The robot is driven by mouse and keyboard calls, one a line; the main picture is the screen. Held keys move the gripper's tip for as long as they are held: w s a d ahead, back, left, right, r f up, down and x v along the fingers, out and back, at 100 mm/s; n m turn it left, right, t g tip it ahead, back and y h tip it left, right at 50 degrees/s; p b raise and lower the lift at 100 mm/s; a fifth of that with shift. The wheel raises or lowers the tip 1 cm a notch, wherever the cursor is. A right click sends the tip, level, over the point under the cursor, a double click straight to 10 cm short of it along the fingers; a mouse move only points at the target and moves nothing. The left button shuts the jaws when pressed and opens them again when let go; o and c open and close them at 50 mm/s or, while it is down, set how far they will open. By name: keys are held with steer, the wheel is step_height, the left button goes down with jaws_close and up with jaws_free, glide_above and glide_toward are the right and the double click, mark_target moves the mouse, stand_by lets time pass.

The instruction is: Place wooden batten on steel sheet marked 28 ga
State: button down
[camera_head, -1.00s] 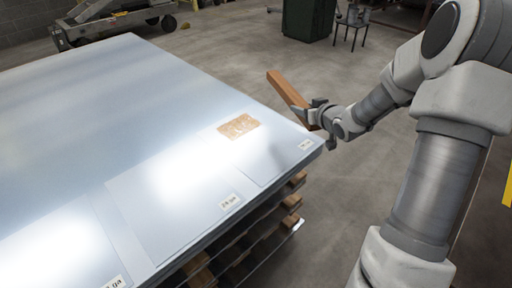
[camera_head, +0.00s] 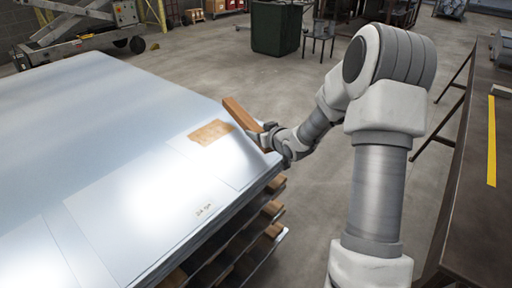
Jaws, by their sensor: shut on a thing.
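A brown wooden batten (camera_head: 240,115) is held tilted, its long end pointing up and left, above the near right corner of the stacked sheets. My gripper (camera_head: 266,136) is shut on its lower end. The fingers and wrist cover the corner of the right-hand sheet (camera_head: 233,164), so any label there is hidden. Another steel sheet (camera_head: 140,215) to its left carries a small label that seems to read 24 ga. I cannot make out a 28 ga mark. Whether the batten touches the sheet is unclear.
A tan patch (camera_head: 211,132) lies on the sheets just left of the batten. The stack rests on wooden supports (camera_head: 270,210). A dark bench (camera_head: 490,200) with a yellow strip stands at the right. A green bin (camera_head: 276,28) stands behind. Floor between is clear.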

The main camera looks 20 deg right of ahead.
mark_target(257, 149)
steer(key=shift+w+a+f+b, duration=0.15)
steer(key=shift+f+b, duration=0.65)
steer(key=shift+f, duration=1.25)
steer(key=shift+f, duration=0.2)
steer(key=shift+c, duration=1.4)
jaws_free()
steer(key=shift+s+r, duration=0.3)
steer(key=shift+r, duration=0.05)
steer(key=p+v, duration=0.2)
steer(key=v, duration=0.9)
steer(key=shift+s+p, duration=0.25)
steer(key=shift+p, duration=0.15)
steer(key=shift+r, duration=0.1)
